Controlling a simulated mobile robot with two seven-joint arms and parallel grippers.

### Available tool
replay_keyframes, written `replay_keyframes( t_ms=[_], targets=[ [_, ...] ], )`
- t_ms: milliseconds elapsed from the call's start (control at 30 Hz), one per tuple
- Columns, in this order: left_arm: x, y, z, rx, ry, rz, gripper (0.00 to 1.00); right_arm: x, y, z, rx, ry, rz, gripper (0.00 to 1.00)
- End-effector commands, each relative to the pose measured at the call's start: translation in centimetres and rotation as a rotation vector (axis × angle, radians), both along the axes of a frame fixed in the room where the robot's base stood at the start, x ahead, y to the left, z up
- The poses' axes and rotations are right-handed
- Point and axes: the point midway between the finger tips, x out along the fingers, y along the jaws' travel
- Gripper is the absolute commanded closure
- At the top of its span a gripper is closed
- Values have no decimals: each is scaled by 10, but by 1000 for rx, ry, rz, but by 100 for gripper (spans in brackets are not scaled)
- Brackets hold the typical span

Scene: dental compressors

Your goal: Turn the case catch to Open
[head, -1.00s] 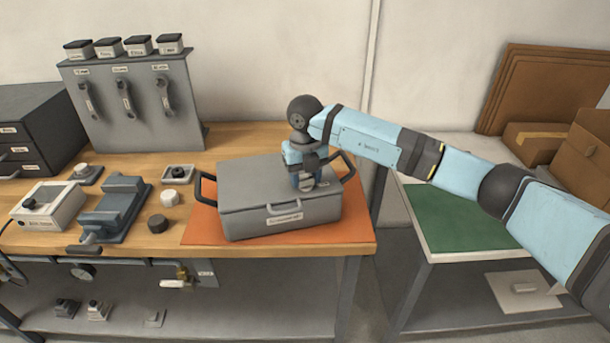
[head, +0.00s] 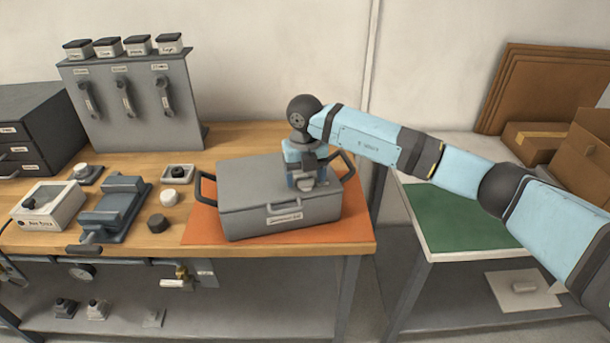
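A grey case (head: 250,190) with black side handles and a labelled front stands on an orange mat (head: 350,230) on the wooden bench. My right gripper (head: 306,186) points down onto the right part of the case lid. Its fingertips are at the lid surface, around where a catch would sit. The catch itself is hidden behind the gripper, so its position cannot be read. Whether the fingers are closed on it cannot be told. My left gripper is not in view.
A blue-grey vise (head: 115,205), a white box (head: 47,205) and small knobs stand left of the case. A grey panel with several handles (head: 130,95) stands behind. A green-topped table (head: 460,222) is at the right.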

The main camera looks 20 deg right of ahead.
Motion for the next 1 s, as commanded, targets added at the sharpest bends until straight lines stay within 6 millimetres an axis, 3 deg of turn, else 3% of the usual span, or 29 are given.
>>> replay_keyframes(
  t_ms=[267,700,1000],
  targets=[
    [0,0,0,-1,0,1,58,0,0,7,0,0,1,30],
    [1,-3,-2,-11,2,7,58,0,0,99,0,-2,1,30],
    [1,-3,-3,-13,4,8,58,0,0,135,0,-1,0,30]
  ],
)
